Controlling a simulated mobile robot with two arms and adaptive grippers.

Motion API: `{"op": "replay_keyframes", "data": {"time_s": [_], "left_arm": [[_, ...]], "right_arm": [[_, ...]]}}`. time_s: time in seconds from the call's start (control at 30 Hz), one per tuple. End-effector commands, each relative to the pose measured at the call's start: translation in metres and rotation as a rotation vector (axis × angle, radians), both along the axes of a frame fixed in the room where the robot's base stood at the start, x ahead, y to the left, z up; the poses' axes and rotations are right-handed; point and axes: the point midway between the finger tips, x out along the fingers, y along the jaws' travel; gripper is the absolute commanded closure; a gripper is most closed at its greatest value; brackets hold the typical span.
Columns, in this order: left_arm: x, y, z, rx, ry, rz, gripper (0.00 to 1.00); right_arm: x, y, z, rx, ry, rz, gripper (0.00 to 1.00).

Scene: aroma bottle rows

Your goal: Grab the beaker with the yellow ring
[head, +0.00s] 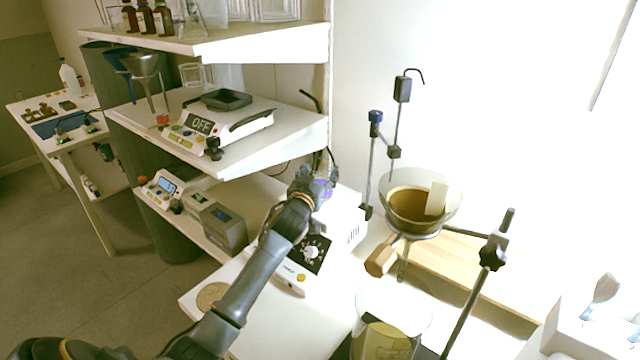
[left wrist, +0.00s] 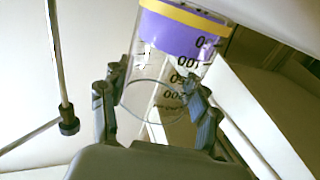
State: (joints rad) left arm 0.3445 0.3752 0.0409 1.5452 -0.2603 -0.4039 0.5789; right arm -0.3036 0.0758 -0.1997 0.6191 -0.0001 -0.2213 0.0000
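The clear beaker with the yellow ring (left wrist: 172,62) holds something purple and shows upside down in the left wrist view. In the head view only a purple part of the beaker (head: 323,187) shows beside my left gripper (head: 307,180), by the white device with a black panel. In the left wrist view, my left gripper (left wrist: 155,88) has one finger on each side of the clear part of the beaker. The fingertips are very close to the glass; I cannot tell whether both press on it. My right gripper is in neither view.
A funnel with brown content (head: 408,208) stands on a metal stand right of my left gripper, over a glass vessel (head: 392,310). Shelves on the left hold a scale (head: 215,125) and a grey box (head: 222,228). The white device (head: 305,262) is under my left arm.

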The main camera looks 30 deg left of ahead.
Motion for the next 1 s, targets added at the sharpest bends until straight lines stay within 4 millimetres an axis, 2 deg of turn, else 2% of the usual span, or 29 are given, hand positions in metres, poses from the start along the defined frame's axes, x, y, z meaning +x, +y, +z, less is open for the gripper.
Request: {"op": "replay_keyframes", "data": {"time_s": [0.07,0.33,0.47,0.67,0.87,1.0], "left_arm": [[0.000,0.000,0.000,0.000,0.000,0.000,0.78],[0.000,0.000,0.002,0.001,-0.002,0.000,0.78],[0.000,0.000,0.010,0.002,-0.006,0.000,0.78],[0.000,0.000,0.033,0.002,-0.007,-0.001,0.78],[-0.023,-0.004,0.061,0.003,-0.005,-0.002,0.78],[-0.045,-0.008,0.088,0.003,-0.007,-0.001,0.78]], "right_arm": [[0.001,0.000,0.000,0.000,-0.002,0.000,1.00],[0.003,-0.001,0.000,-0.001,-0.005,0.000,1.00],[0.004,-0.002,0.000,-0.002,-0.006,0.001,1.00],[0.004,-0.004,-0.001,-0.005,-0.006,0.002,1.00],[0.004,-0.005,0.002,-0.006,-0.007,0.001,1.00],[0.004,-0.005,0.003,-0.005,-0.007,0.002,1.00]]}}
